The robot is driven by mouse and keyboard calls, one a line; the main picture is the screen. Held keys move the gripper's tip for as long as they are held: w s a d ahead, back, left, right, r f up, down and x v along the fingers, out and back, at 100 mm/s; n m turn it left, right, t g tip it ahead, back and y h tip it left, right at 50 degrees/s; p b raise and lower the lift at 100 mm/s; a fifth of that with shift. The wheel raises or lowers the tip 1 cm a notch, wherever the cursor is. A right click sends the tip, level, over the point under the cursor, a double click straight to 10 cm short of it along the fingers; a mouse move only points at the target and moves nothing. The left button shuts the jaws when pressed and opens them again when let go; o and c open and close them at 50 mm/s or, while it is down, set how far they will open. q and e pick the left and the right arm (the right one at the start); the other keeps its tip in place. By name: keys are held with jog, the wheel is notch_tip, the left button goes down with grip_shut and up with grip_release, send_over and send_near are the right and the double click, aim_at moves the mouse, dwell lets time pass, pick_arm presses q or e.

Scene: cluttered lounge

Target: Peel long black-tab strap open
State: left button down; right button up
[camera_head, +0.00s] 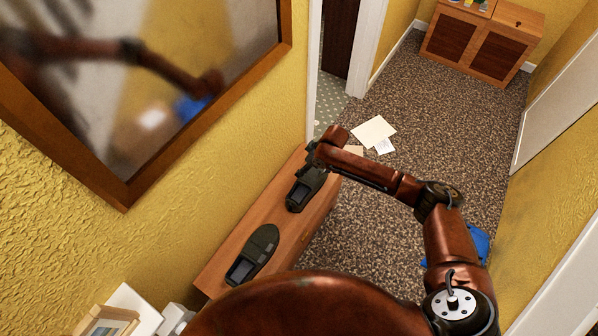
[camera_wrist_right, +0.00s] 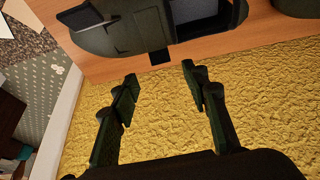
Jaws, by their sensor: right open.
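Two dark green shoes lie on a wooden bench against the yellow wall. The nearer shoe (camera_head: 253,255) lies clear of my arm. The farther shoe (camera_head: 305,190) is just below my right gripper (camera_head: 315,155), which partly covers its far end. In the right wrist view this shoe (camera_wrist_right: 120,30) spans the top, with its dark opening to the right. A small black tab (camera_wrist_right: 160,57) sticks out from its near side. My right gripper (camera_wrist_right: 160,74) is open, and the tab shows between and just beyond its fingertips, apparently untouched. A dark square patch (camera_wrist_right: 79,16) lies farther left on the shoe. My left gripper is out of view.
The wooden bench (camera_head: 221,262) runs along the yellow wall (camera_head: 215,150), under a framed mirror (camera_head: 140,190). Papers (camera_head: 373,131) lie on the carpet beyond. A blue object (camera_head: 480,243) is partly behind my arm. A cabinet (camera_head: 468,45) stands at the back.

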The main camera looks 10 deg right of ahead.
aim_at(305, 178)
jog(key=b+x, duration=0.2)
jog(key=x, duration=0.5)
jog(key=shift+w+a+f+b, duration=0.1)
jog(key=shift+f+b, duration=0.25)
jog(key=shift+b, duration=0.05)
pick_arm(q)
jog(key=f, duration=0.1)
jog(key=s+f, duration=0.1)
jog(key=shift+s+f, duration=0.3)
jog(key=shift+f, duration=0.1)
pick_arm(e)
jog(key=shift+r, duration=0.1)
jog(key=shift+c, duration=0.3)
grip_shut()
